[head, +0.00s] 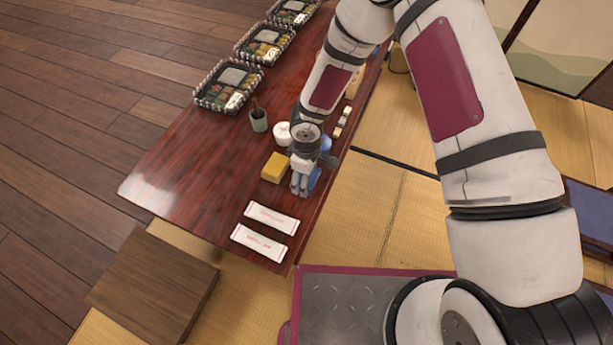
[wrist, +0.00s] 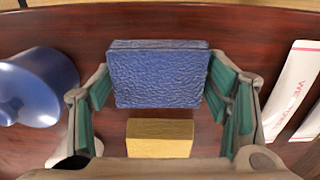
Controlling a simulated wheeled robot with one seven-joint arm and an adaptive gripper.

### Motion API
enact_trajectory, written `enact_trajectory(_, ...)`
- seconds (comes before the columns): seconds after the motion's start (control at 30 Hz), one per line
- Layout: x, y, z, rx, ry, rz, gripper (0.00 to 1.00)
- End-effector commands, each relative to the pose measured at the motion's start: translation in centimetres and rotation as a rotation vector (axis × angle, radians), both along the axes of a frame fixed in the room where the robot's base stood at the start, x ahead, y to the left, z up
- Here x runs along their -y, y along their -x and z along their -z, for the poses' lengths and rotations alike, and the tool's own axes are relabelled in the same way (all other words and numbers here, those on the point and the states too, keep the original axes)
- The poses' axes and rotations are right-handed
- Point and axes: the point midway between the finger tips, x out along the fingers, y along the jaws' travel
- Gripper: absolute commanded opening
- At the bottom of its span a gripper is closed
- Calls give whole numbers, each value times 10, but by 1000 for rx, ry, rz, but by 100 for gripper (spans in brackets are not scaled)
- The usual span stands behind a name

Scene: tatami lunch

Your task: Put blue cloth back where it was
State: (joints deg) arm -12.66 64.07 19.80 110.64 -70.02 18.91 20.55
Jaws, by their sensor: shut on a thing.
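The blue cloth (wrist: 158,75) is a folded, block-like pad between my green-padded fingers in the wrist view. My gripper (head: 303,185) is shut on it, near the right long edge of the dark red table. In the head view only a strip of the blue cloth (head: 315,178) shows past the fingers. I cannot tell whether its underside touches the table.
Two white packets (head: 271,218) (head: 264,243) lie near the table's (head: 165,185) front end. A rounded blue vessel (wrist: 35,85), a white pot (head: 282,132) and a grey-green cup (head: 258,121) stand close by. Lunch boxes (head: 228,88) line the far left edge. The front left tabletop is clear.

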Motion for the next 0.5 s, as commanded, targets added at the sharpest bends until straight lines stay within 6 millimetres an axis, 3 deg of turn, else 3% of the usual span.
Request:
enact_trajectory(0.2,0,0,3,0,0,0,44)
enact_trajectory(0.23,0,0,2,-1,0,0,77)
enact_trajectory(0.3,0,0,2,-1,0,0,90)
enact_trajectory(0.5,0,0,2,-1,0,0,90)
